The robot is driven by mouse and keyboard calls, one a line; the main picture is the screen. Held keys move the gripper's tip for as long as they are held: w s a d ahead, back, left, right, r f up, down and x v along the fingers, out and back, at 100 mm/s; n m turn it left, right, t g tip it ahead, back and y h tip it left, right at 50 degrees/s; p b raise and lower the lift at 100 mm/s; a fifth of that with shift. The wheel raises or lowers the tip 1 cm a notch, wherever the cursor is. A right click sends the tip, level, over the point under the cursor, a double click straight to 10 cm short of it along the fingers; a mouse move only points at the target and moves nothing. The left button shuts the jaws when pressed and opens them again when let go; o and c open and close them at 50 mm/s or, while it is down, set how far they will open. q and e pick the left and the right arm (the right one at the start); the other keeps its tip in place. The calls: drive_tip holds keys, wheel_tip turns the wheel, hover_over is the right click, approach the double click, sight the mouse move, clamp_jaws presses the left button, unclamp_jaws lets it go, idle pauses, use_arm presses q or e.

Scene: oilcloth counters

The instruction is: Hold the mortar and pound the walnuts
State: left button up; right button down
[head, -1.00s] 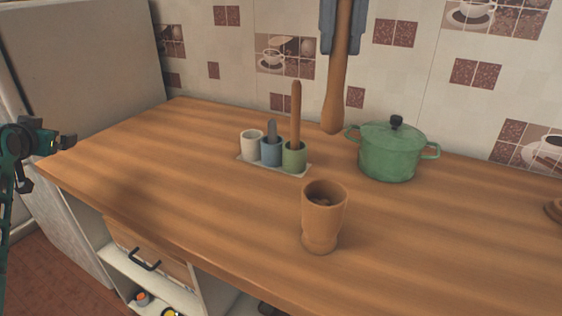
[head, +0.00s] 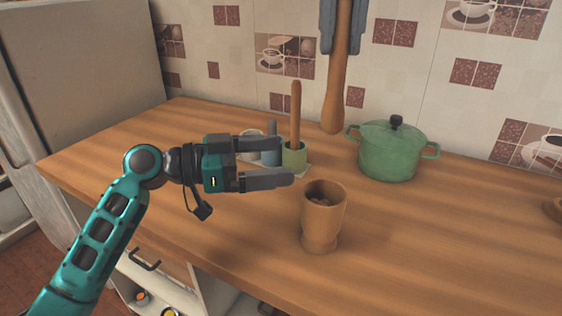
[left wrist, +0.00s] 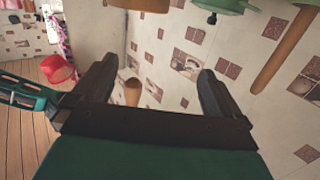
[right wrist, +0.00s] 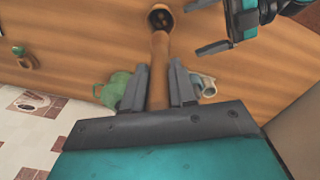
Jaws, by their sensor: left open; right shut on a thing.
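The brown wooden mortar (head: 320,228) stands upright on the counter, with walnuts (head: 322,202) inside. The mortar also shows in the right wrist view (right wrist: 153,22). My left gripper (head: 285,161) is open and empty, its fingers pointing right, just left of the mortar and apart from it. My right gripper (head: 342,46) is shut on the wooden pestle (head: 335,100). The pestle hangs head down, above the counter and clear of the mortar. In the right wrist view the pestle (right wrist: 158,65) sits between both fingers.
Behind my left gripper stand a white, a blue and a green cup (head: 294,157) on a small tray; the green one holds a tall wooden stick (head: 296,110). A green lidded pot (head: 390,155) stands at the back right.

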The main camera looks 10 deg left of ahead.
use_arm(q)
drive_tip(key=s+d+m+g+h, duration=0.1)
drive_tip(key=s+d+g, duration=0.1)
approach(342, 198)
drive_tip(key=x, duration=0.4)
drive_tip(key=shift+d+r, duration=0.15)
drive_tip(key=shift+d, duration=0.3)
drive_tip(key=shift+x, duration=0.9)
drive_tip(key=shift+c, duration=0.5)
drive_tip(key=c, duration=0.9)
use_arm(e)
wheel_tip(342, 198, down, 16)
